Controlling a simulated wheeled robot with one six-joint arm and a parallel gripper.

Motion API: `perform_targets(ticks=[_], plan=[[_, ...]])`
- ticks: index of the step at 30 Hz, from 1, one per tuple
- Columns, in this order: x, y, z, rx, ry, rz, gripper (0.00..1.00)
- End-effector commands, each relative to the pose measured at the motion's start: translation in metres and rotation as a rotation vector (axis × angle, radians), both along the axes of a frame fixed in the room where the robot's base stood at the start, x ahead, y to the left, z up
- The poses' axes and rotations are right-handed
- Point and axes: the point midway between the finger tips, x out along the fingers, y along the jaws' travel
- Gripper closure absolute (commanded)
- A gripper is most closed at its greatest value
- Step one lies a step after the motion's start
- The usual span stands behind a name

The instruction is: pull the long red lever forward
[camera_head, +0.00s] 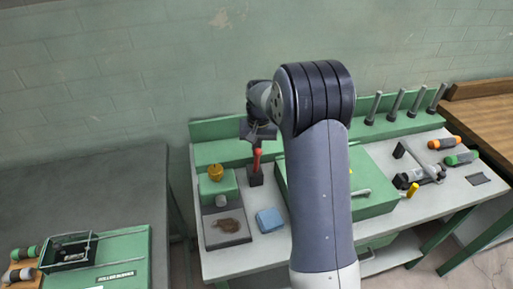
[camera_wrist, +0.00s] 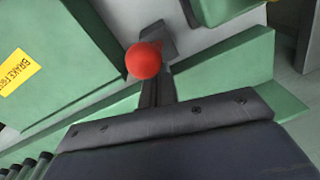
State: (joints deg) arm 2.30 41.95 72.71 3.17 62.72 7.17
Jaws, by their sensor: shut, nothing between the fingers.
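The long red lever (camera_head: 257,160) stands roughly upright from a dark base (camera_head: 256,179) on the workbench. In the wrist view its round red knob (camera_wrist: 143,60) shows near the top middle, with part of the dark base (camera_wrist: 160,38) behind it. My gripper (camera_head: 258,134) is shut and empty, just above and behind the lever's top. The dark edge of my gripper fills the lower part of the wrist view. I cannot tell whether it touches the lever.
A green box (camera_wrist: 60,60) with a yellow label stands close beside the lever. Left of the lever are a yellow object (camera_head: 216,172) on a green block, a dark tray (camera_head: 228,239) and a blue block (camera_head: 270,220). A green back panel (camera_head: 222,151) runs behind.

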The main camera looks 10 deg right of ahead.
Motion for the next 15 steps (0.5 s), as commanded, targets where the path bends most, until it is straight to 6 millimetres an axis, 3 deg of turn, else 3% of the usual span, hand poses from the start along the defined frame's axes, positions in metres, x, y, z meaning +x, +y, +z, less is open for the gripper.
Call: perform_targets(ticks=[15], plan=[[-0.029, 0.0, -0.008, 0.0, -0.138, -0.001, 1.0]])
